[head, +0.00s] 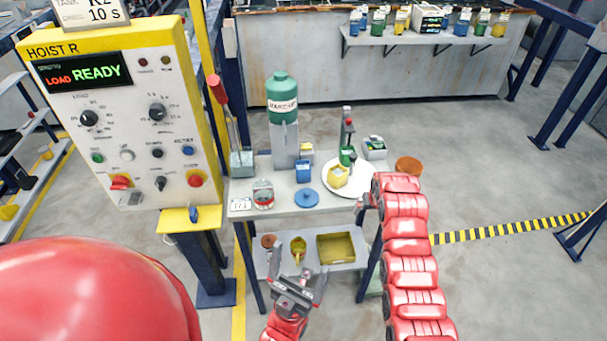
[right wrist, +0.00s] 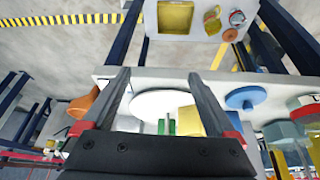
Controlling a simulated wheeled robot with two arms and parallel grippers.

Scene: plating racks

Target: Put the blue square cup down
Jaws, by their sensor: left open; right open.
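The blue square cup (head: 303,172) stands upright on the grey table, behind the round blue lid (head: 306,198) and left of the white round plate (head: 354,188). A yellow square cup (head: 338,177) is on the plate. My left gripper (head: 301,262) is open and empty in front of the table, low near the lower shelf, apart from the cup. My right gripper (head: 368,195) is at the table's right front, by the plate. In the right wrist view my right gripper (right wrist: 158,78) has its fingers wide apart, with the plate (right wrist: 160,102) showing between and beyond them.
A green-topped bottle (head: 282,92) stands at the table's back. A round gauge-like item (head: 263,193) and a number card (head: 240,204) are at the left. The lower shelf holds a yellow tray (head: 336,248).

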